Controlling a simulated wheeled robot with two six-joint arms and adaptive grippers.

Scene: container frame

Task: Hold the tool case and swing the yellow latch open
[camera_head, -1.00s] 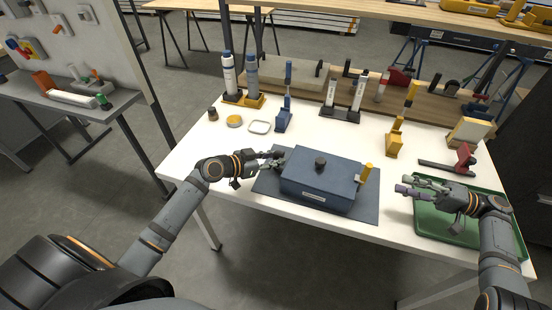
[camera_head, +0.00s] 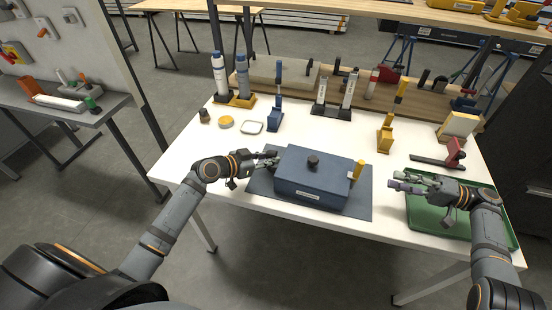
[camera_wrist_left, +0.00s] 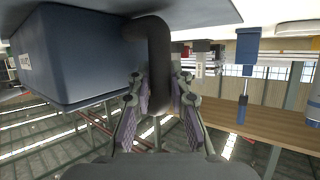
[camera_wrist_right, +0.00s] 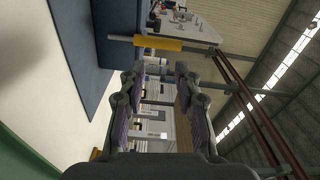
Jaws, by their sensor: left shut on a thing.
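The blue tool case (camera_head: 312,187) sits on a dark mat on the white table, with a black knob (camera_head: 313,161) on its lid. The yellow latch (camera_head: 357,169) stands upright at the case's right end; it also shows ahead in the right wrist view (camera_wrist_right: 158,43). My left gripper (camera_head: 271,159) is at the case's left end. In the left wrist view its fingers are closed around the case's dark curved handle (camera_wrist_left: 158,60). My right gripper (camera_head: 396,181) is open and empty, right of the latch and apart from it, over the green tray's left edge.
A green tray (camera_head: 425,224) lies at the table's right. Behind the case stand a blue clamp (camera_head: 275,122), a yellow clamp (camera_head: 385,140) and a black holder (camera_head: 333,111). A red-headed tool (camera_head: 454,152) lies behind the tray. The table front left is clear.

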